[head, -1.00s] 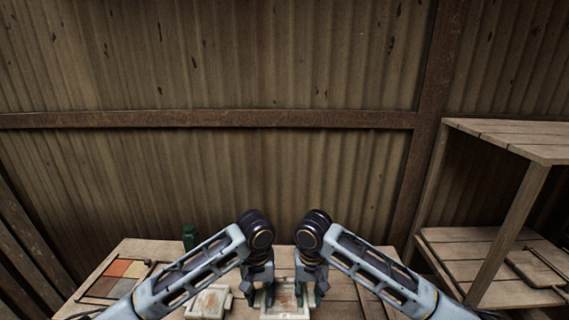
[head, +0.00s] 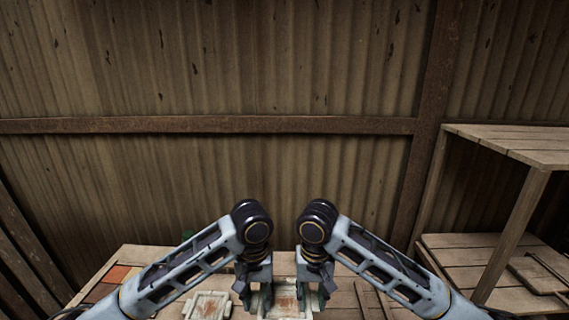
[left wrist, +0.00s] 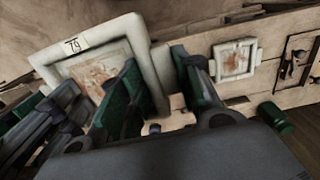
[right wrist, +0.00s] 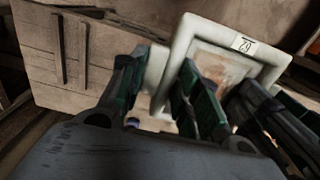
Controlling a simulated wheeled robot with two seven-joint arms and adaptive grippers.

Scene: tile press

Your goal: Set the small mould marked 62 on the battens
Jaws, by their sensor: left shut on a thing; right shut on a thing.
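The small pale mould (head: 288,299) has a reddish-brown tile face. It sits between my two grippers, and its tag (left wrist: 75,43), seen upside down in the left wrist view, reads as 62. My left gripper (head: 252,297) is shut on one side wall and my right gripper (head: 314,297) on the opposite one. The mould also shows in the right wrist view (right wrist: 262,76). It looks held above the table, but the gap beneath is hidden. The battens, two thin dark strips (right wrist: 57,50) (right wrist: 86,50), lie parallel on the table to the right in the head view.
A second pale mould (head: 207,306) lies on the table (head: 135,255) to the left. A green bottle (left wrist: 276,118) is mostly behind my left arm in the head view. A wooden shelf (head: 505,145) stands at the right.

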